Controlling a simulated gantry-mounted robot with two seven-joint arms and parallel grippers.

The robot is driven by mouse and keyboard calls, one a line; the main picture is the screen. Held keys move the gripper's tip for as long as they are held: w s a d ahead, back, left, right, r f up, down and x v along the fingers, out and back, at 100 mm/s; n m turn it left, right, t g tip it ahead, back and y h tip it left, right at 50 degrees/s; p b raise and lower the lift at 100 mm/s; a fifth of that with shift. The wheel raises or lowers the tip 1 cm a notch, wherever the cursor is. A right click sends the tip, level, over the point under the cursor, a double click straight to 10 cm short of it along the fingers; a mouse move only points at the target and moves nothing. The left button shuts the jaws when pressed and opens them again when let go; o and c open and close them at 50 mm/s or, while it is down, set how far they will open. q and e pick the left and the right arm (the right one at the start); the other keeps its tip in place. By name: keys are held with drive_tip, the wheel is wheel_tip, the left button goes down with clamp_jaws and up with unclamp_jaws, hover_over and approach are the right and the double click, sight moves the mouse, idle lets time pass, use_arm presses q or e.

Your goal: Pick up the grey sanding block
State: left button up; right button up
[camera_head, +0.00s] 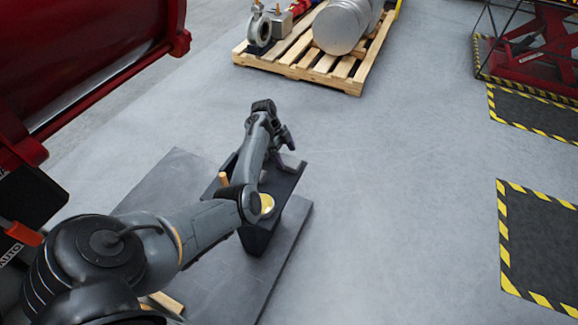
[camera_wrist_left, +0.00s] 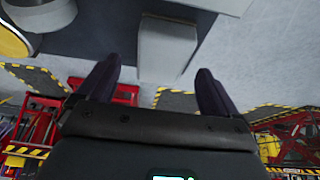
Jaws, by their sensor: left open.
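The grey sanding block (camera_wrist_left: 167,45) is a plain light-grey box in the left wrist view. It lies ahead of and between the two dark fingers of my left gripper (camera_wrist_left: 155,76), which are open with a gap wider than the block. In the head view the left gripper (camera_head: 284,150) is over the far right end of a dark tray (camera_head: 262,237), and a small light-grey patch of the block (camera_head: 293,164) shows beside the fingers. Contact between fingers and block cannot be made out. My right gripper is not in view.
A yellow round thing (camera_head: 267,204) and a wooden piece (camera_head: 223,179) are at the tray, close to my left arm. The tray stands on a grey board (camera_head: 170,182). A loaded pallet (camera_head: 300,72) is at the back.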

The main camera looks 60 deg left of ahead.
sight(289, 163)
use_arm(q)
drive_tip(key=shift+b+x, duration=0.45)
drive_tip(key=shift+x, duration=1.05)
drive_tip(key=shift+a, duration=0.1)
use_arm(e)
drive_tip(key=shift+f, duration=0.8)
use_arm(q)
drive_tip(key=shift+c, duration=0.4)
drive_tip(key=c, duration=1.1)
drive_tip(key=shift+o, duration=0.2)
drive_tip(key=shift+r, duration=0.15)
